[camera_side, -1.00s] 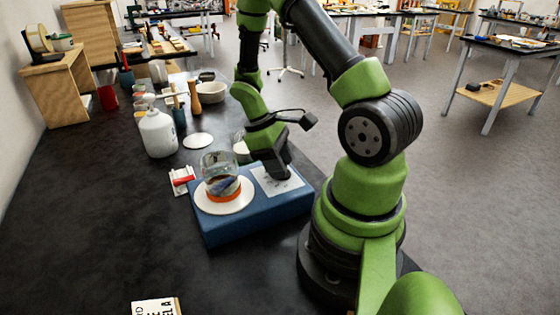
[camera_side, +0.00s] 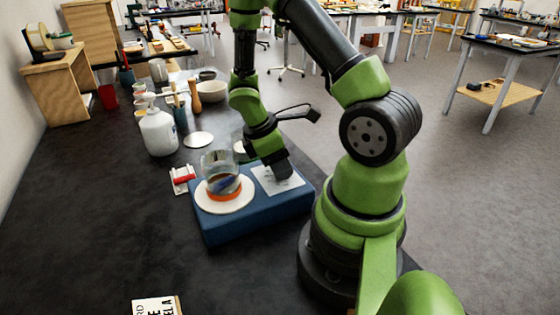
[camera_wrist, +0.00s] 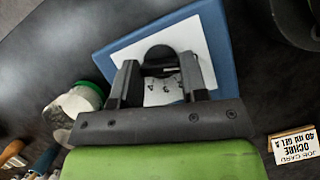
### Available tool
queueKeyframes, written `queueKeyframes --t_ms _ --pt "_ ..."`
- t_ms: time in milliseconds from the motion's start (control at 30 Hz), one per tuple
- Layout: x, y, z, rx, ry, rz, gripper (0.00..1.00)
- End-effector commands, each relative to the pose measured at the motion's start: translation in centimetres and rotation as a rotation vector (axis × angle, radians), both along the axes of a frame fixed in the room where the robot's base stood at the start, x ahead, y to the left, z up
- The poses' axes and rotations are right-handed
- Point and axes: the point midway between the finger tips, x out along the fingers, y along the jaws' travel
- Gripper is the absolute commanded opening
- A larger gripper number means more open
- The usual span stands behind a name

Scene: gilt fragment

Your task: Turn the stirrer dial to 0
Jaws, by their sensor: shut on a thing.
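The stirrer is a blue box (camera_side: 250,215) on the black bench, with a white plate (camera_side: 225,207) on top and a white panel (camera_side: 289,186) at its right end. A glass beaker (camera_side: 219,180) with an orange band stands on the plate. In the wrist view, the black dial (camera_wrist: 158,56) sits on the white panel between my fingertips. My gripper (camera_wrist: 158,70) is shut on the dial; in the side view it (camera_side: 281,174) reaches down to the panel and hides the dial. Small dark numerals show below the dial, but the dial's setting cannot be read.
A white bottle (camera_side: 158,133), a red-and-white item (camera_side: 182,178) and a white disc (camera_side: 198,139) lie left of and behind the stirrer. A printed card (camera_side: 156,306) stands at the front edge of the picture.

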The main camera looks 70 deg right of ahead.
Motion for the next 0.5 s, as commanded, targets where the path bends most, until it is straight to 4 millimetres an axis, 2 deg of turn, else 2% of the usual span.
queueKeyframes --t_ms 333,367,433,500 --pt "-0.02 -0.03 0.05 -0.001 0.002 0.005 0.17" --pt "-0.02 -0.03 0.05 -0.001 0.002 0.005 0.47" --pt "-0.02 -0.02 0.03 0.000 0.001 0.004 0.63" --pt "-0.02 -0.01 0.03 0.000 0.001 0.004 0.66"
